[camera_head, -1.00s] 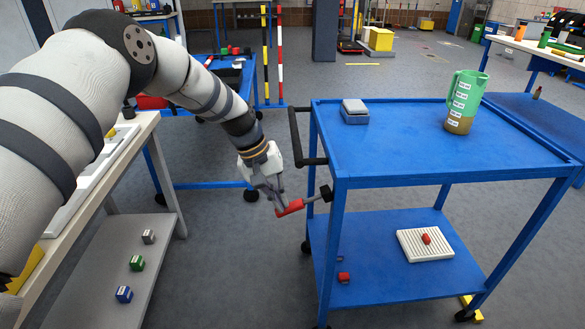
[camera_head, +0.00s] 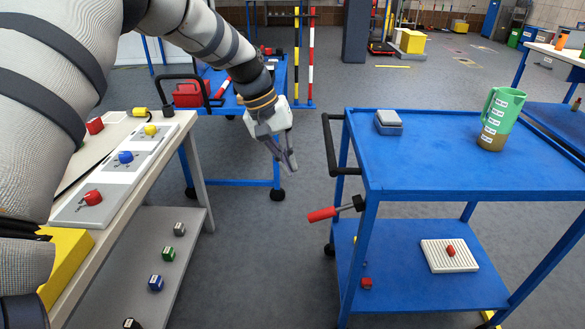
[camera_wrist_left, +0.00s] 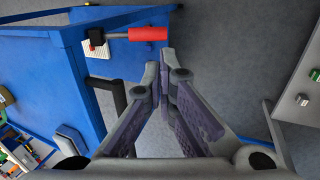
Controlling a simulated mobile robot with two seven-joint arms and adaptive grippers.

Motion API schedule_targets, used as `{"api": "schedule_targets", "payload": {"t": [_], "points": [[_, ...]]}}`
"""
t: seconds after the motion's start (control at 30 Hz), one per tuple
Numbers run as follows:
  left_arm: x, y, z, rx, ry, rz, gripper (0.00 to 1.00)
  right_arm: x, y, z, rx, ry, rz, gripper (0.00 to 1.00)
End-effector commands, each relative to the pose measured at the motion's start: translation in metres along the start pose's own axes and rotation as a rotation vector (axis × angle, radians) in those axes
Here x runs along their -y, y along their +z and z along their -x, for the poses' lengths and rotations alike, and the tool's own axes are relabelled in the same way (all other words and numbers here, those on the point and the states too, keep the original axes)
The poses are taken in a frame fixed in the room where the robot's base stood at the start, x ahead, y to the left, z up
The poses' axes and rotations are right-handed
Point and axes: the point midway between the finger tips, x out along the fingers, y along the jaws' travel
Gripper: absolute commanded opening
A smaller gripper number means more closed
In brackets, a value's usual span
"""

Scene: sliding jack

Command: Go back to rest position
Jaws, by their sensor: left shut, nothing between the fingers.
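My left gripper (camera_head: 290,168) is shut and empty in the head view. It hangs over the floor, left of the blue cart and clear of it. A red-handled lever (camera_head: 323,214) sticks out to the left from the cart's side, below and right of my gripper and apart from it. In the left wrist view the shut fingers (camera_wrist_left: 165,80) show in the middle, and the red handle (camera_wrist_left: 148,34) lies beyond their tips. My right gripper is not in view.
The blue cart (camera_head: 440,165) stands at the right with a green jug (camera_head: 500,115) and a grey box (camera_head: 388,122) on top. Its black push bar (camera_head: 330,148) is near my gripper. A workbench (camera_head: 165,160) with coloured buttons stands at the left. Bare floor (camera_head: 255,250) lies between.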

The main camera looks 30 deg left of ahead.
Motion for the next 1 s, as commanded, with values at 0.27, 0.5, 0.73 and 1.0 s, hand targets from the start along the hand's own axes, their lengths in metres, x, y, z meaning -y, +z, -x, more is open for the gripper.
{"api": "schedule_targets", "payload": {"t": [0.27,0.5,0.73,1.0], "points": [[0.000,0.000,-0.001,0.000,0.000,0.000,0.00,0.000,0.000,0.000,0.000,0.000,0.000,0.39],[0.020,0.033,-0.062,0.033,-0.074,-0.029,0.00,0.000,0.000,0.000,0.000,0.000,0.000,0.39],[0.111,0.187,-0.200,0.128,-0.273,-0.184,0.00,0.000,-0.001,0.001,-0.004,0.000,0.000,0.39],[0.207,0.387,-0.206,0.268,-0.388,-0.405,0.00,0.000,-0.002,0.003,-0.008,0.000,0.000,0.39]]}}
